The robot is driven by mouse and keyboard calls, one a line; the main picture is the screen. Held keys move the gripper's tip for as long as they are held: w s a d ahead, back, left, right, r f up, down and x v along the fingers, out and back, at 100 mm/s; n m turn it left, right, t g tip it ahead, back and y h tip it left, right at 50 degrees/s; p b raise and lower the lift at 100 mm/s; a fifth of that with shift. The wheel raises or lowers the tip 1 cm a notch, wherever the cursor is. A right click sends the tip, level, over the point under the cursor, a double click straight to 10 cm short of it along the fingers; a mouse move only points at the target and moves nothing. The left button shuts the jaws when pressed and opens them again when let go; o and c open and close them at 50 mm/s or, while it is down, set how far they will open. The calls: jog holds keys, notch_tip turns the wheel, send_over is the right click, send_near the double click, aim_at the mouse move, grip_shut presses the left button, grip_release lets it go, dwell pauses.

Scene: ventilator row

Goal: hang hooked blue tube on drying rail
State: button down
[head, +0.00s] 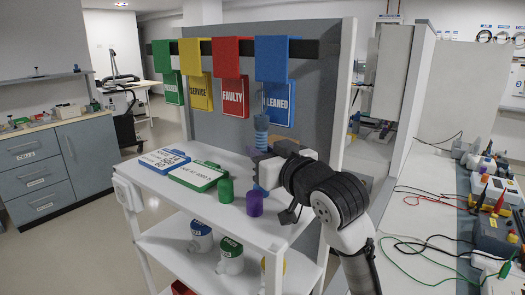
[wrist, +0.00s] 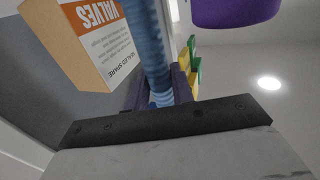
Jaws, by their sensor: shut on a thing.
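My gripper (head: 262,158) is shut on the ribbed blue tube (head: 261,128) above the right part of the white cart top. The tube stands about upright, its upper end in front of the blue CLEANED card (head: 280,104). In the wrist view the ribbed blue tube (wrist: 148,45) runs up from between the dark fingers (wrist: 165,90). I cannot make out its hook. A dark rail (head: 220,47) crosses the grey panel well above the tube, with green, yellow, red and blue cloth-like pieces over it. The tube is apart from the rail.
A VALVES box (wrist: 85,40) is near the tube in the wrist view. An instrument bench with cables stands right.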

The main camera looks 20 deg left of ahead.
jog(key=c, duration=1.2)
grip_release()
